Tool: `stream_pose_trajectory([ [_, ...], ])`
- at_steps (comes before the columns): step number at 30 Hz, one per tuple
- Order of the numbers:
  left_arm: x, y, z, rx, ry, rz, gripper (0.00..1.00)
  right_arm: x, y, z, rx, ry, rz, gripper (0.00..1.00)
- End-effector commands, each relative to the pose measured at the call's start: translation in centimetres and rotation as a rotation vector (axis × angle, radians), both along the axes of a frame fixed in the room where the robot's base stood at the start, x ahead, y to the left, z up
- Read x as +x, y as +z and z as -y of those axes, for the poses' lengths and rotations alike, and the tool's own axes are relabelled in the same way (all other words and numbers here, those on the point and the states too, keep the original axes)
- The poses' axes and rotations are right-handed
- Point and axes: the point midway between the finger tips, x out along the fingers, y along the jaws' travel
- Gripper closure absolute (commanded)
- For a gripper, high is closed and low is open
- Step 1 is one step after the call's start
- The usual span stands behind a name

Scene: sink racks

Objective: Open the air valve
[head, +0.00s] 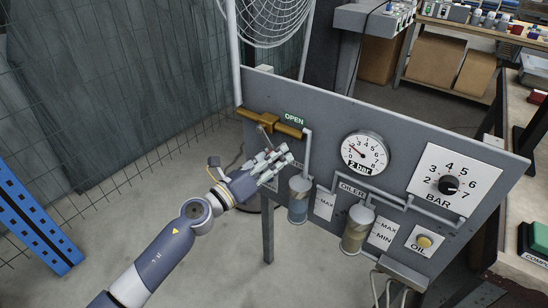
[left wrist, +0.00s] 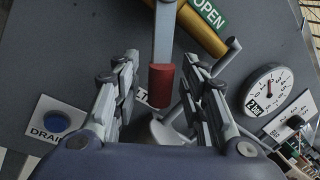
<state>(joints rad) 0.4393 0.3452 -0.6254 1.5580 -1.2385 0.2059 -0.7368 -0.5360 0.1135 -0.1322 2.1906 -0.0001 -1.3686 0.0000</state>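The air valve (head: 272,123) is a brass-coloured body on a grey panel, with a green OPEN sign (head: 294,119) beside it. In the left wrist view the valve body (left wrist: 200,28) is at the top, and its grey lever with a red end (left wrist: 161,86) hangs down the picture. My left gripper (head: 276,160) is in front of the panel, just below the valve. In the left wrist view the gripper (left wrist: 160,68) is open, with its fingers on either side of the red end and gaps visible. In the head view the gripper hides much of the lever. My right gripper is not in view.
The panel also carries a pressure gauge (head: 364,152), a BAR dial (head: 448,185), two bowls (head: 299,200) and a yellow OIL button (head: 424,241). A blue DRAIN button (left wrist: 56,121) is at lower left in the wrist view. A wire fence stands at left.

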Motion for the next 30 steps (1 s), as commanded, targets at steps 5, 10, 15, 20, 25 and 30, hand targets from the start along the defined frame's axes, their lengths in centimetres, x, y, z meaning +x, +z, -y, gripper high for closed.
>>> stream_pose_trajectory([
  [5,-1.0,-0.2,-1.0,0.001,0.002,-0.001,0.61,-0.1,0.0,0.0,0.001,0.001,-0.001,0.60],
  [10,-3.4,-0.8,-3.5,0.002,0.002,-0.004,0.61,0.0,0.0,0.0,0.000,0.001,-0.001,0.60],
  [15,-5.8,-1.1,-5.9,0.001,0.003,-0.003,0.61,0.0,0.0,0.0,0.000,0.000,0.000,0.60],
  [20,-7.4,-1.3,-7.5,0.001,0.002,-0.003,0.61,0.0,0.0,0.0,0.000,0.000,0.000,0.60],
  [25,-8.3,-1.4,-8.4,0.001,0.001,-0.002,0.61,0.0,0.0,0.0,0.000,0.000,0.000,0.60],
  [30,-8.5,-1.4,-8.6,0.000,0.001,0.000,0.61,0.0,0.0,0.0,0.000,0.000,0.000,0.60],
])
